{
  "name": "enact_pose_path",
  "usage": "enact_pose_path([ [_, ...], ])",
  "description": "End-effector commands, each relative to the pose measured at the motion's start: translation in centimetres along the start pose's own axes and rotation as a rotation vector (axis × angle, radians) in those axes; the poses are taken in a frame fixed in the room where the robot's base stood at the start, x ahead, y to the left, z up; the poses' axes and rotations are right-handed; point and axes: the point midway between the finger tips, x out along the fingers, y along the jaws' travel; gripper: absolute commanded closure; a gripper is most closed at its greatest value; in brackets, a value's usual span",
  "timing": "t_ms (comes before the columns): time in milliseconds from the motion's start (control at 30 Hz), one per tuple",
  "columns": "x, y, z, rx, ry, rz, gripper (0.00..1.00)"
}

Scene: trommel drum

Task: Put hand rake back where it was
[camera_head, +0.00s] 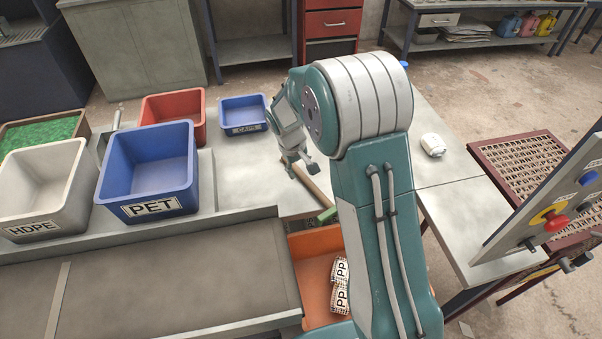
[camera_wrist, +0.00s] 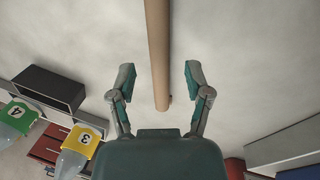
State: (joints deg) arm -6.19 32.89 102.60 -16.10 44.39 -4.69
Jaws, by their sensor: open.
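The hand rake shows as a wooden handle (camera_head: 314,183) lying on the grey metal table, with a green part (camera_head: 327,214) at its near end, beside my arm. The rest of the rake is hidden behind my arm. My gripper (camera_head: 299,160) is at the handle's far end, low over the table. In the wrist view the handle (camera_wrist: 158,45) runs between the two spread fingers of my gripper (camera_wrist: 160,80), with a gap on each side. The gripper is open and holds nothing.
A blue PET bin (camera_head: 148,160), a white HDPE bin (camera_head: 45,185), a red bin (camera_head: 172,105) and a small blue CAPS bin (camera_head: 245,112) stand left. An orange bin (camera_head: 310,265) sits below. A white object (camera_head: 433,145) lies right, near a control panel (camera_head: 550,205).

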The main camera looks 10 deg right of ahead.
Motion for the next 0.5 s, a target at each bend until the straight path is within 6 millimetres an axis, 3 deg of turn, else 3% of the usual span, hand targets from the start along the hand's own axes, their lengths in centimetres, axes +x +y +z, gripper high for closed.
enact_pose_path([
  [300, -6.7, 0.0, -0.1, 0.000, 0.004, 0.001, 0.36],
  [500, -8.7, 0.0, -0.1, 0.001, 0.002, -0.001, 0.36],
])
